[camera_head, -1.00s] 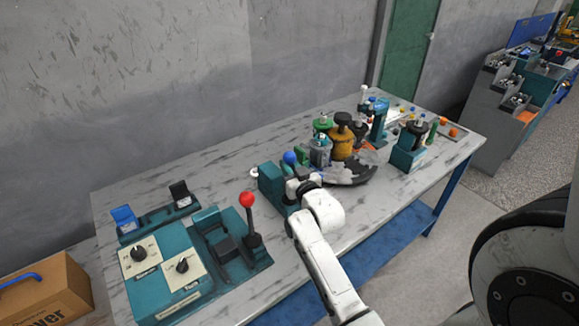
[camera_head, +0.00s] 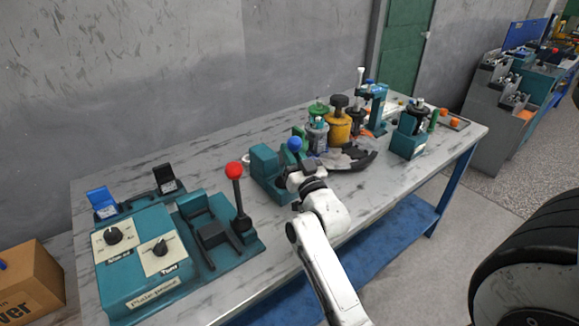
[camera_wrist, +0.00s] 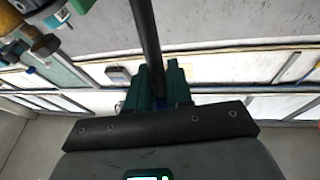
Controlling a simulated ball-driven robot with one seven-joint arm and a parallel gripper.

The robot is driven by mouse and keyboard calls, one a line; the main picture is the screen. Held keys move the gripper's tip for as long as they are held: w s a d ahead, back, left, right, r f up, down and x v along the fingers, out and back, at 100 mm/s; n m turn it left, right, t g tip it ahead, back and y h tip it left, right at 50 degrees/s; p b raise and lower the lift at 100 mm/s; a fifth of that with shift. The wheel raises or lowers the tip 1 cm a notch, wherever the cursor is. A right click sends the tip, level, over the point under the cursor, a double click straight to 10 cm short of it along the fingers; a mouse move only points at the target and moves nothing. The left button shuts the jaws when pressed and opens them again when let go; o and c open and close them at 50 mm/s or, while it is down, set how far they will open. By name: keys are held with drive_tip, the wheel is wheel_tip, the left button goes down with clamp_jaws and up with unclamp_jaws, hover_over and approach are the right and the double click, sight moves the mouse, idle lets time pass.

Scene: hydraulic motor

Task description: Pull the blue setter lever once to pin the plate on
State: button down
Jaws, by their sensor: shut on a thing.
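The blue setter lever shows by its blue ball knob (camera_head: 295,144), at the front right of its teal block (camera_head: 264,160) in the head view. My gripper (camera_head: 297,172) is at the lever just below the knob and is shut on it. Its fingertips and the lever's shaft are mostly hidden there. In the wrist view a dark rod (camera_wrist: 146,35), seemingly the lever's shaft, runs down to teal parts (camera_wrist: 177,85) behind the black bar of my gripper (camera_wrist: 160,122). The plate (camera_head: 356,160) looks dark and curved, right of the lever, below the yellow cylinder (camera_head: 338,127).
A red-knobbed lever (camera_head: 234,171) and a teal control box (camera_head: 140,255) with two dials stand at the left. A teal holder (camera_head: 408,144) stands farther right. A cardboard box (camera_head: 30,285) is at the lower left. The marble-patterned tabletop (camera_head: 280,215) is clear in front.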

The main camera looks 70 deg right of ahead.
drive_tip(key=s+h+b, duration=0.1)
drive_tip(key=b, duration=0.2)
drive_tip(key=s+a+f+t+h+b, duration=0.1)
drive_tip(key=b, duration=0.2)
drive_tip(key=f+m+b, duration=0.1)
drive_tip(key=b, duration=0.2)
drive_tip(key=shift+s+a+t+h, duration=0.35)
drive_tip(key=shift+s+t+h, duration=0.05)
drive_tip(key=shift+s+r+b, duration=0.1)
drive_tip(key=shift+b, duration=0.35)
drive_tip(key=c, duration=1.2)
unclamp_jaws()
drive_tip(key=shift+a, duration=0.15)
drive_tip(key=s+a, duration=0.3)
drive_tip(key=s+a+f, duration=0.1)
drive_tip(key=s+a, duration=0.2)
drive_tip(key=s+a+p, duration=0.1)
drive_tip(key=s+a, duration=0.3)
drive_tip(key=shift+s+f, duration=0.1)
drive_tip(key=shift+f, duration=0.25)
